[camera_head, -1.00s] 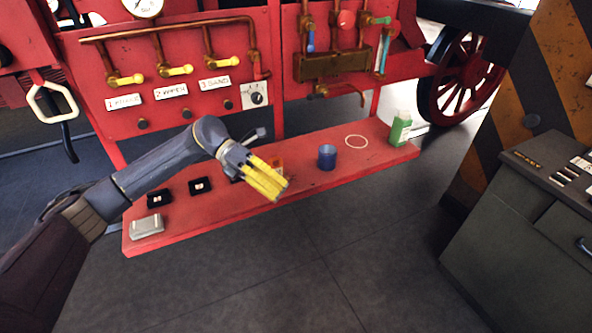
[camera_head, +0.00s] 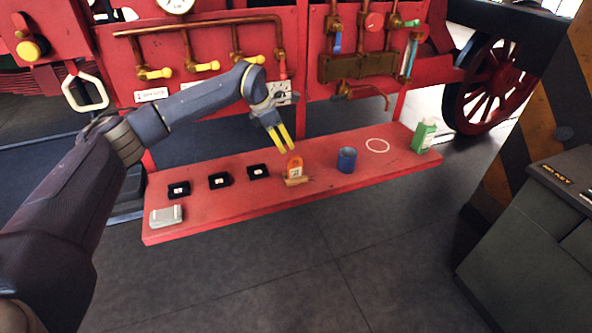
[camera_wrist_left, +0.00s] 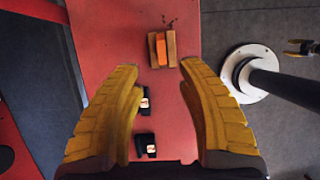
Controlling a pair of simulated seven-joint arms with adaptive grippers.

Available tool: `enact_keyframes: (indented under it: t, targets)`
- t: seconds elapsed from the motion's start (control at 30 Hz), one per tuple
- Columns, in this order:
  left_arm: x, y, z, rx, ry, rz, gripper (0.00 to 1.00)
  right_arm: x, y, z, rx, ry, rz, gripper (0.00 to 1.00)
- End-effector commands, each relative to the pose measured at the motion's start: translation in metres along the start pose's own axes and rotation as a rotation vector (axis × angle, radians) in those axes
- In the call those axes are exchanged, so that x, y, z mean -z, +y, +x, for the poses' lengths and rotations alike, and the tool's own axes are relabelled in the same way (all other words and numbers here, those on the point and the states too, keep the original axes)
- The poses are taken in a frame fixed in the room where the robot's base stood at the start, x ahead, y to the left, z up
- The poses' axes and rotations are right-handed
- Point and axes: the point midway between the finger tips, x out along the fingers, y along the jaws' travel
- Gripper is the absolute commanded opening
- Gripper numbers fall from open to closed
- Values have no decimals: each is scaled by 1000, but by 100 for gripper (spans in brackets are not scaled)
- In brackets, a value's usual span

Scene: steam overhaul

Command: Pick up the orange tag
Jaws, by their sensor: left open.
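The orange tag (camera_head: 295,167) stands on the red shelf (camera_head: 215,211), upright in a small wooden holder (camera_head: 297,182). In the left wrist view the tag (camera_wrist_left: 161,49) lies ahead of the fingers, near the top of the picture. My left gripper (camera_head: 283,147) is open and empty, with its yellow fingers pointing down just above and behind the tag. In the left wrist view its two fingers (camera_wrist_left: 160,75) are spread wide and apart from the tag. A small dark and yellow shape at the right edge there looks like my right gripper (camera_wrist_left: 302,47), too small to read.
Several black boxes (camera_head: 219,181) and a grey box (camera_head: 166,217) are on the shelf left of the tag. A blue cup (camera_head: 346,160), a pale ring (camera_head: 377,145) and a green bottle (camera_head: 423,136) are to its right. Pipes and yellow valve levers (camera_head: 203,67) are behind.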

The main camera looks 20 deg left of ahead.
Motion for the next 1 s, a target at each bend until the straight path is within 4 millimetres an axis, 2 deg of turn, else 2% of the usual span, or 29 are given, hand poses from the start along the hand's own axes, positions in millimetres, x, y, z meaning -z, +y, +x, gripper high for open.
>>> enact_keyframes:
  t: [0.1,0.3,0.5,0.77,1.0]
  targets:
    - [0,-1,23,4,1,-2,38,1,0,0,0,1,0,44]
    - [0,-1,53,4,0,-1,38,1,0,0,0,1,0,44]
    - [-1,-1,69,3,-1,0,38,1,0,0,0,1,0,44]
    - [-1,-1,76,2,-1,-1,38,0,0,0,0,1,0,44]
    - [-4,-4,101,4,0,-2,38,0,0,0,0,0,0,44]
